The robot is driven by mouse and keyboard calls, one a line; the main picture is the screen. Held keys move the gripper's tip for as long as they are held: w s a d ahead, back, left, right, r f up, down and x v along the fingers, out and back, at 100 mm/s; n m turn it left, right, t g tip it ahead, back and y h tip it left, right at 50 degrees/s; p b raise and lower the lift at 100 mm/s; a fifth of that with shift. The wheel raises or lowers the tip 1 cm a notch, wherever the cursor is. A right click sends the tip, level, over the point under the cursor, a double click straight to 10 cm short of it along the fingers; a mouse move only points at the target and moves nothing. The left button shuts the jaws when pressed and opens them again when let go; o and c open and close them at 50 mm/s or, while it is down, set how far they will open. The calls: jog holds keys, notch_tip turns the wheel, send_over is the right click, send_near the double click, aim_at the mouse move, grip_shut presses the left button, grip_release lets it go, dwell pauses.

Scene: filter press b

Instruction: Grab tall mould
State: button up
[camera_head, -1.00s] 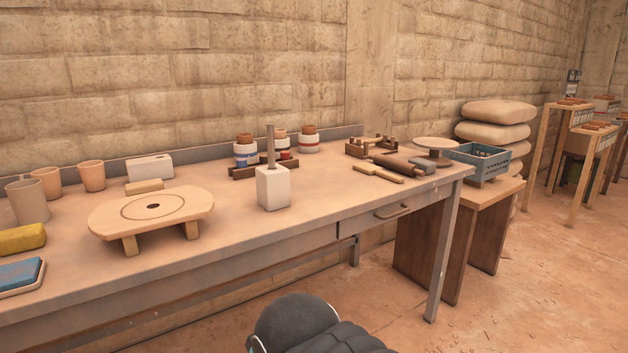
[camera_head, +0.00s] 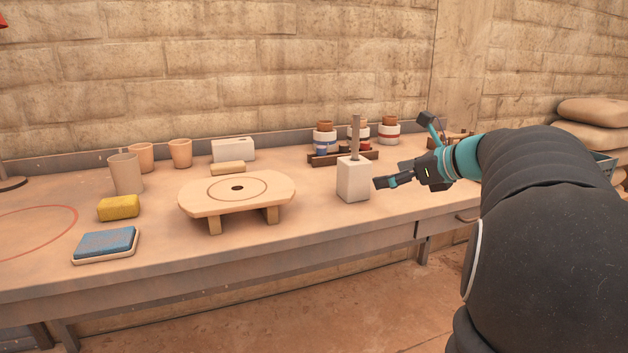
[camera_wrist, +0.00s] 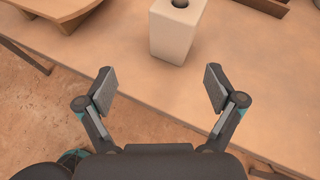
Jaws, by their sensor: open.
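The tall mould (camera_head: 353,180) is a white upright block with a grey rod standing in the hole in its top. It stands on the workbench, right of the low wooden stand. In the wrist view the mould (camera_wrist: 176,32) is at the top, a little beyond the fingertips and between their lines. My gripper (camera_head: 388,177) is just right of the mould in the head view, apart from it. In the wrist view my gripper (camera_wrist: 160,88) has its two fingers spread wide with nothing between them.
The low wooden stand (camera_head: 197,193) is left of the mould. Behind the mould a dark wooden rack (camera_head: 322,160) stands near several banded jars (camera_head: 325,140). A yellow sponge (camera_head: 118,208), a blue pad (camera_head: 106,243) and cups (camera_head: 126,175) are at the left. The bench front edge is close below.

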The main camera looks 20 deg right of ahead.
aim_at(354, 175)
jog(key=shift+m+t, duration=0.3)
jog(key=shift+m, duration=0.3)
jog(key=x, duration=0.4)
jog(key=d+x, duration=0.1)
jog(key=x, duration=0.3)
jog(key=w+d+x, duration=0.1)
jog(key=x, duration=0.4)
jog(key=shift+w+a+r, duration=0.1)
jog(key=shift+w+r, duration=0.05)
jog(key=shift+r, duration=0.3)
jog(key=c, duration=1.6)
